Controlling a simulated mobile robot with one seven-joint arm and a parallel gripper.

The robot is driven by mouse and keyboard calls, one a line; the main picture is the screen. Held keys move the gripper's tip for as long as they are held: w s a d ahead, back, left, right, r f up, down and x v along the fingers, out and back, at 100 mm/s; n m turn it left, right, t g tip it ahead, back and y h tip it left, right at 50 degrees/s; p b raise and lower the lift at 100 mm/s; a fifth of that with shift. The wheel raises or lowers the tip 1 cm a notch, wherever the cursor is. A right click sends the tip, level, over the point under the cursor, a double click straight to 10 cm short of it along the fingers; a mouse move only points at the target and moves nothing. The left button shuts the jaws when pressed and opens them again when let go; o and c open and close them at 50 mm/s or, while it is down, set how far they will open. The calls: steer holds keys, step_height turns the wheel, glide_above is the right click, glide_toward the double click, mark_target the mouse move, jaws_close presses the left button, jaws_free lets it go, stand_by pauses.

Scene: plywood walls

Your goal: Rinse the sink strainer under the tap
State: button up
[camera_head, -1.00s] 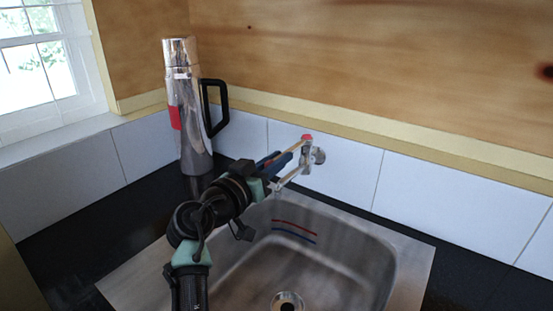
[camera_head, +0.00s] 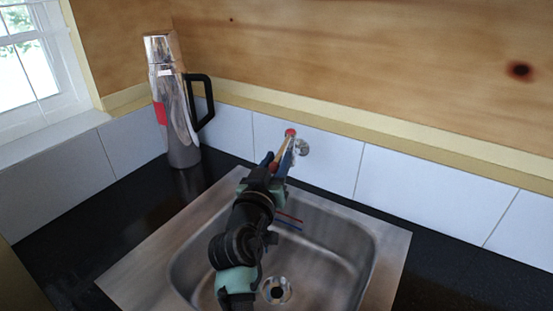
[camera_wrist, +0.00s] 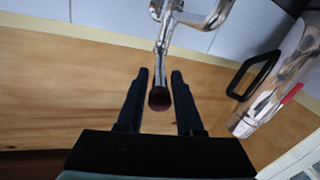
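The chrome tap (camera_head: 302,147) is on the tiled back wall above the sink (camera_head: 395,250), and its red knob shows in the head view (camera_head: 290,132). In the wrist view the tap (camera_wrist: 163,28) reaches down between my fingers, with its dark reddish knob (camera_wrist: 159,98) in the gap. My gripper (camera_wrist: 160,75) is open around this part, with a visible gap on both sides. In the head view my gripper (camera_head: 281,152) is at the tap. A round metal piece (camera_head: 277,290) lies at the sink drain; I cannot tell whether the strainer is separate from it.
A tall chrome flask (camera_head: 178,110) with a black handle stands on the dark counter at left, near the window (camera_head: 28,75). It also shows at right in the wrist view (camera_wrist: 275,95). Red and blue stripes (camera_head: 289,221) mark the sink's back wall. The basin looks otherwise empty.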

steer(key=shift+o, duration=0.6)
steer(key=shift+s, duration=0.15)
steer(key=b+v, duration=0.1)
steer(key=v, duration=1.1)
steer(key=shift+s+a, duration=0.15)
steer(key=shift+s, duration=0.15)
steer(key=shift+o, duration=1)
